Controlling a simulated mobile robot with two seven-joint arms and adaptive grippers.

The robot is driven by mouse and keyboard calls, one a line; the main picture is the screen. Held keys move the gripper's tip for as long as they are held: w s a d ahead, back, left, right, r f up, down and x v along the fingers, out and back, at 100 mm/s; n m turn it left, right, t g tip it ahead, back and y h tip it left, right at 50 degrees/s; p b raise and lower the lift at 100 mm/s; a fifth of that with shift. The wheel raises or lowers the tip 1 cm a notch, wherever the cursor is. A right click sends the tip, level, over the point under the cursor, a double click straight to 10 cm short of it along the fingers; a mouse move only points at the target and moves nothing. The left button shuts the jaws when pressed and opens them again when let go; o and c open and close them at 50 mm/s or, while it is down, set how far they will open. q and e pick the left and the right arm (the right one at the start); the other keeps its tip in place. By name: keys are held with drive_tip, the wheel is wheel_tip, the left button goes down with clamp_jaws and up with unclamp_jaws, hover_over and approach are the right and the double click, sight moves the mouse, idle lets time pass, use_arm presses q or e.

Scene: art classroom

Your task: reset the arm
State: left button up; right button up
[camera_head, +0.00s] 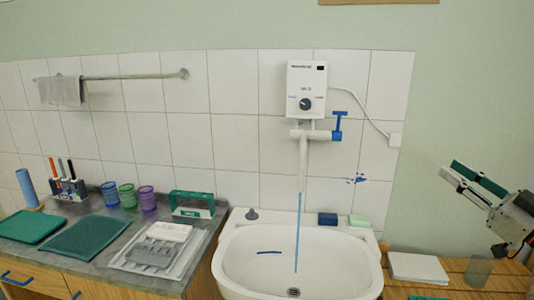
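My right gripper (468,178) is at the right edge of the head view, raised in the air in front of the green wall. My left arm and gripper are not in view.
A white sink (240,262) stands in the middle, with a blue stream (298,230) below the heater's spout (303,160). The left counter (205,240) holds cups, trays and markers.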

drive_tip(key=s+a+f+m+g+h, duration=0.1)
drive_tip(key=s+f+h, duration=0.15)
drive_tip(key=f, duration=0.95)
drive_tip(key=s+a+f+m+g+h, duration=0.1)
drive_tip(key=s+a+f+g, duration=0.15)
drive_tip(key=f, duration=0.95)
drive_tip(key=s+a+f+m+g+h, duration=0.1)
drive_tip(key=s+f+h, duration=0.15)
drive_tip(key=f, duration=0.95)
drive_tip(key=s+a+f+g, duration=0.2)
drive_tip(key=s+a+f, duration=0.5)
drive_tip(key=a+f, duration=0.2)
drive_tip(key=s+a+f+g, duration=0.2)
drive_tip(key=s+a+f, duration=0.6)
drive_tip(key=a, duration=0.4)
drive_tip(key=shift+a+f+n+y, duration=0.3)
drive_tip(key=shift+f, duration=0.55)
